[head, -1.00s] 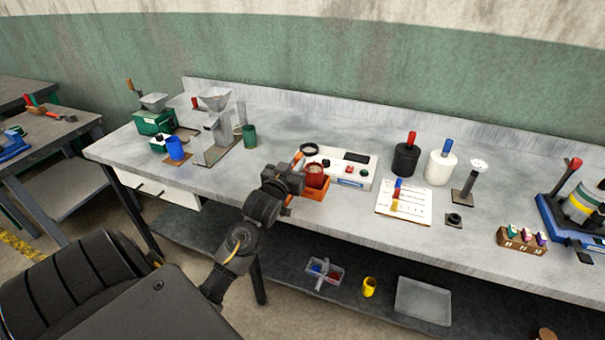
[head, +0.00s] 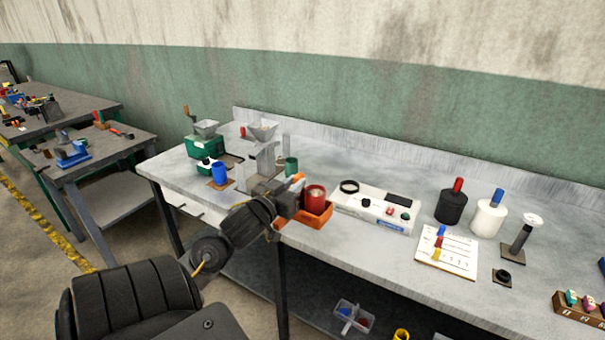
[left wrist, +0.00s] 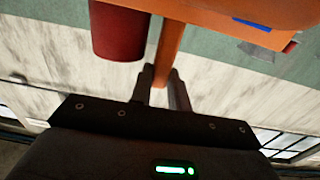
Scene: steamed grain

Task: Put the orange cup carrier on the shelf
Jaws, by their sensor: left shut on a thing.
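The orange cup carrier (head: 318,217) holds a red cup (head: 315,197) that looks upright. My left gripper (head: 290,195) is shut on the carrier's upright orange handle, at the bench's front edge. In the left wrist view the carrier's handle (left wrist: 168,50) sits between the fingers (left wrist: 161,80), with the red cup (left wrist: 118,32) beside it. I cannot tell whether the carrier's base touches the bench top. The dark lower shelf (head: 310,292) lies under the bench, partly hidden by the bench top. My right gripper is not in view.
A white control box (head: 375,209) stands just right of the carrier. A blue cup (head: 220,173) and a grinder (head: 262,150) stand to its left. The lower shelf holds a clear divided box (head: 352,317) and a yellow cup (head: 401,335). A bench leg (head: 281,285) stands below the gripper.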

